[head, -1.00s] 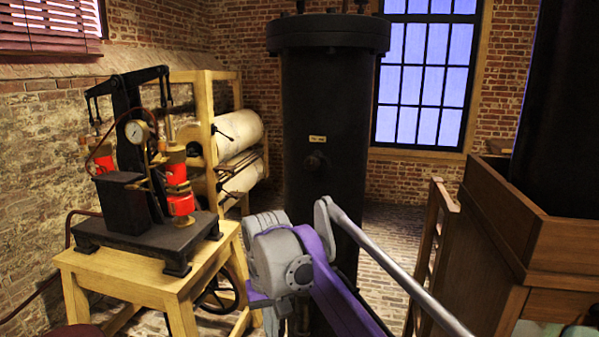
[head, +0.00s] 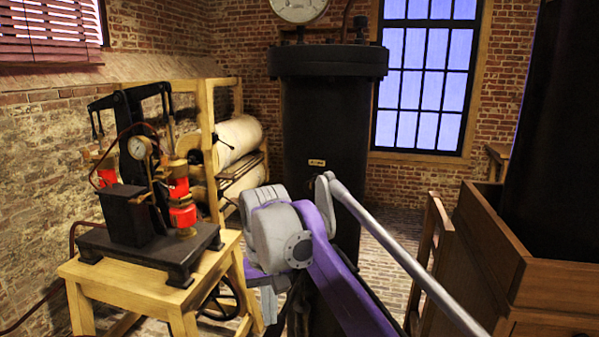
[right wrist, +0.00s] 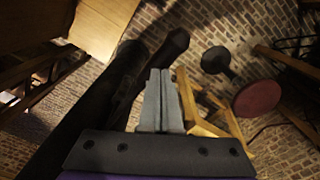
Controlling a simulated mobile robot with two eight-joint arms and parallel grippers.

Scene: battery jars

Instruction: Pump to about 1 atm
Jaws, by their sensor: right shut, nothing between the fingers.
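A black pump (head: 135,205) with red cylinders, a top lever beam (head: 130,97) and a small round dial (head: 139,147) stands on a wooden table (head: 150,295) at the left of the head view. The small dial's reading is too small to tell. A tall black cylindrical vessel (head: 325,125) stands in the middle, with a larger white dial (head: 299,8) partly cut off at the top edge. My right gripper (right wrist: 160,75) is shut and empty in the right wrist view, above the brick floor. My left gripper is not in view.
A wooden frame with pale rolls (head: 238,138) stands behind the pump. A large wooden box (head: 555,235) is at the right. In the right wrist view, a round reddish stool (right wrist: 257,97) stands on the brick floor (right wrist: 215,20).

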